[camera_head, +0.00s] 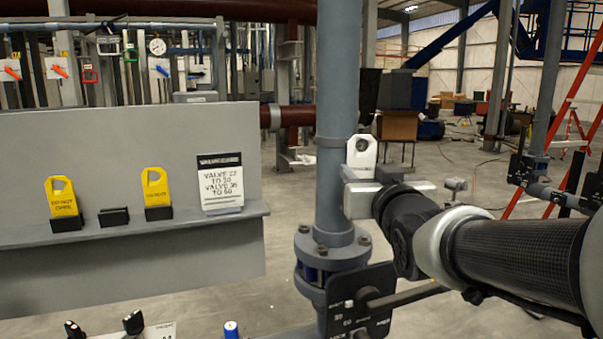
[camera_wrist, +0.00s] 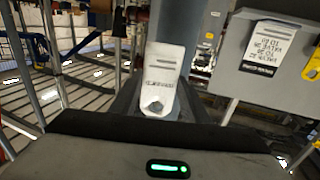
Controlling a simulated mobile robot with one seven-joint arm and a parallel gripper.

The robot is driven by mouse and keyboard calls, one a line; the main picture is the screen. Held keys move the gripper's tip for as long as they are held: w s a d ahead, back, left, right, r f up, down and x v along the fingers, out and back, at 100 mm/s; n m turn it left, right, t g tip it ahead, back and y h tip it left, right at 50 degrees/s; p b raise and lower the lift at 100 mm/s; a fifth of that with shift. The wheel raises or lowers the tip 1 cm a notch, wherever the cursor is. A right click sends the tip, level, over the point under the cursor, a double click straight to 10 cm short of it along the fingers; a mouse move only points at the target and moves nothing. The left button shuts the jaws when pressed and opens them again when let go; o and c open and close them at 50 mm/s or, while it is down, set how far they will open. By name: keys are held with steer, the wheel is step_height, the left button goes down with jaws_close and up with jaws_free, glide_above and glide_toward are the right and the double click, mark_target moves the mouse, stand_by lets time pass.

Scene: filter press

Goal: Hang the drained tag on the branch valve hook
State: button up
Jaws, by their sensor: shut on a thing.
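A white tag (camera_head: 361,153) with a round hole is held upright by my gripper (camera_head: 362,184), the hole at its top end. In the wrist view the tag (camera_wrist: 162,72) shows dark print, upside down and too small to read surely, with its hole toward the picture's bottom. My gripper is shut on the tag's lower part, in front of or close to the grey vertical pipe (camera_head: 338,100); the gap cannot be judged. A black plate with numbers (camera_head: 378,285) and a valve handle sit low on the pipe. I cannot make out the branch valve hook clearly.
A grey panel with a ledge (camera_head: 150,228) stands left, bearing two yellow tags (camera_head: 62,196) (camera_head: 157,187), an empty-looking black holder (camera_head: 114,217) and a printed card (camera_head: 219,185). A side pipe with fittings (camera_head: 545,192) and a red ladder (camera_head: 575,110) stand right.

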steer(key=shift+w+a, duration=0.1)
steer(key=shift+w, duration=0.4)
steer(key=shift+w+a+f+b, duration=0.15)
steer(key=shift+w+f+b, duration=0.25)
steer(key=shift+b, duration=0.2)
steer(key=shift+w+a+f+b, duration=0.1)
steer(key=shift+w+f+b, duration=0.1)
steer(key=shift+b, duration=0.35)
steer(key=o, duration=1.1)
